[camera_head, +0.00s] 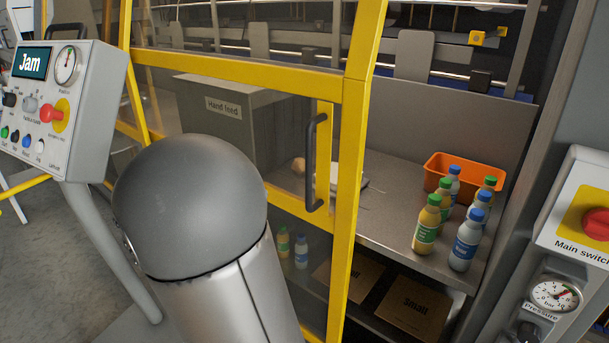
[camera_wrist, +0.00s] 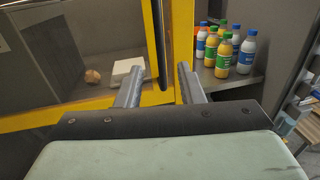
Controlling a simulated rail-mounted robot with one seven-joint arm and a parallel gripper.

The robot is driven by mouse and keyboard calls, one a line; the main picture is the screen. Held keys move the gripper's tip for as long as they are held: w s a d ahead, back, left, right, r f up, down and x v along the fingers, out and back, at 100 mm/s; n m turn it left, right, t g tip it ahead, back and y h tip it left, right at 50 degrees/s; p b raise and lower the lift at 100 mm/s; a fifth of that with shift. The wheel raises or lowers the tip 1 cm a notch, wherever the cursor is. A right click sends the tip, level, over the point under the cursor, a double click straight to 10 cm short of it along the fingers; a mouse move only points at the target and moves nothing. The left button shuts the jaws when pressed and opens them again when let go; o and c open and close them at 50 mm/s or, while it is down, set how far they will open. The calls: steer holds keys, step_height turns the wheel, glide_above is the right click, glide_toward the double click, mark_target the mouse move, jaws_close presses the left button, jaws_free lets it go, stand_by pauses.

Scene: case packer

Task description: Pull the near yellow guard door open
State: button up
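The near yellow guard door (camera_head: 352,170) has clear panels in a yellow frame. Its dark upright bar handle (camera_head: 313,165) is fully visible in the head view, with no fingers around it. In the wrist view the handle (camera_wrist: 160,40) appears between the two fingers of my gripper (camera_wrist: 159,75). The fingers are apart and empty. My gripper does not show in the head view, where my own grey arm link covers the area left of and below the handle. I cannot tell the exact gap between fingertips and handle.
Right of the yellow post, a grey shelf (camera_head: 385,215) holds several bottles (camera_head: 428,222) and an orange bin (camera_head: 470,172). A "Hand feed" box (camera_head: 232,120) stands behind the panels. A "Jam" control panel (camera_head: 60,100) is at left, a main switch box (camera_head: 580,215) at right.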

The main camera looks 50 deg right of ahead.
steer(key=s+d+p, duration=0.2)
steer(key=s+d, duration=0.1)
steer(key=d, duration=1.3)
steer(key=shift+d, duration=0.2)
jaws_close()
steer(key=shift+w, duration=0.15)
